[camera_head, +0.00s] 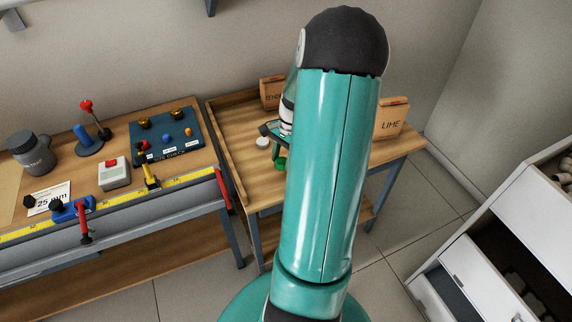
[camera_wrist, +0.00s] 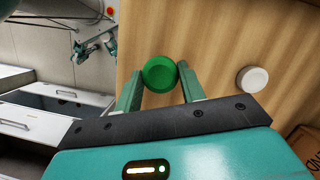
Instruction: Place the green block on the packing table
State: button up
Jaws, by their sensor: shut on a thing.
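The green block (camera_wrist: 160,72) looks round from above in the wrist view. It sits between the two fingers of my gripper (camera_wrist: 161,84), which is shut on it. In the head view the green block (camera_head: 281,163) shows as a small green piece below my gripper (camera_head: 277,150), partly hidden by my arm. Both are over the wooden packing table (camera_head: 238,112). I cannot tell whether the block touches the tabletop.
A white round piece (camera_head: 262,142) lies on the table near the block; the wrist view shows it too (camera_wrist: 252,79). Cartons (camera_head: 272,93) and (camera_head: 392,119) stand at the back and right. A cluttered workbench (camera_head: 110,180) adjoins left. White drawers (camera_head: 487,272) stand right.

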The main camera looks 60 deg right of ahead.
jog(key=shift+s+d+f, duration=0.1)
jog(key=shift+d+f, duration=0.35)
jog(key=shift+f, duration=0.2)
jog(key=shift+s+d+f, duration=0.1)
jog(key=shift+d+f, duration=0.1)
jog(key=shift+f, duration=1.5)
jog(key=shift+f, duration=0.1)
jog(key=o, duration=1)
jog(key=shift+c, duration=0.2)
